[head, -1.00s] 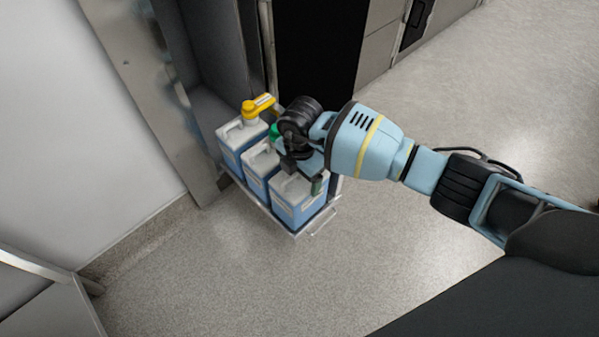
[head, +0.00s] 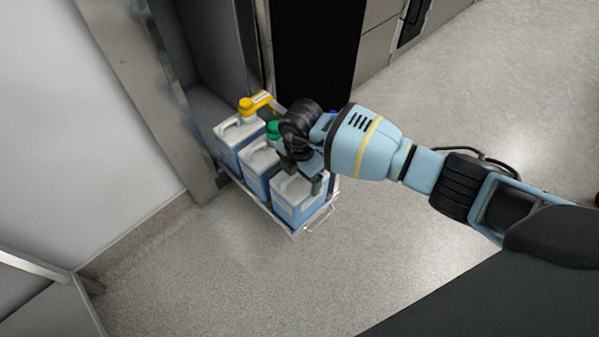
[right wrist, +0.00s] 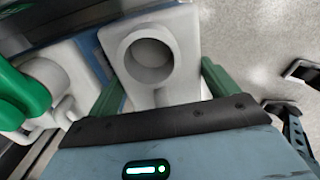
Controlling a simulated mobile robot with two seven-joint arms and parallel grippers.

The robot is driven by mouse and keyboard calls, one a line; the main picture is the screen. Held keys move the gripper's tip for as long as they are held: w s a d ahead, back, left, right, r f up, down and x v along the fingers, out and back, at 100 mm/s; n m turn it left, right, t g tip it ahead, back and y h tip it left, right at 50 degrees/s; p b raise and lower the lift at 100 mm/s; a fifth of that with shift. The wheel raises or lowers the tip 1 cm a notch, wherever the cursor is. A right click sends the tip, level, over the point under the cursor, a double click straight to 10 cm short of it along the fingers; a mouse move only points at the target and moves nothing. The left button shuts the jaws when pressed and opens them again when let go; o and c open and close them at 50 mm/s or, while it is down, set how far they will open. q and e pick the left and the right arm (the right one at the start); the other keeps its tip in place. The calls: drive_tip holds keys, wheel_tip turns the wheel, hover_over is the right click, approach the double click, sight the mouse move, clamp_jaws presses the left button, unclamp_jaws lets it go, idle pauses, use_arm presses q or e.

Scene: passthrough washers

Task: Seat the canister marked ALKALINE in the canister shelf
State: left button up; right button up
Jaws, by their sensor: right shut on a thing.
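A white canister with a blue lower part (head: 297,207) stands at the near end of the canister shelf (head: 318,216), a pulled-out tray low over the floor. Its marking is not readable. My right gripper (head: 303,182) reaches down from the right and is shut on its top. In the right wrist view, the gripper's green fingers (right wrist: 160,72) flank the canister's white top (right wrist: 188,45), which has an open, uncapped round neck. The canister looks upright and within the tray; whether it is fully down is hidden. My left gripper is not in view.
Behind it in the row stand a canister with a green cap (head: 257,166) and one with a yellow cap (head: 238,135). A steel post (head: 150,105) and wall stand left of the tray. A dark cabinet opening is behind. The floor in front is clear.

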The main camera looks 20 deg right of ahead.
drive_tip(key=shift+s+d+f, duration=0.25)
drive_tip(key=o, duration=1.9)
drive_tip(key=shift+s+f, duration=0.15)
drive_tip(key=shift+f, duration=0.05)
wheel_tip(320, 180, up, 8)
drive_tip(key=p, duration=0.4)
drive_tip(key=shift+r, duration=0.1)
drive_tip(key=shift+w+r, duration=0.1)
drive_tip(key=shift+w, duration=0.1)
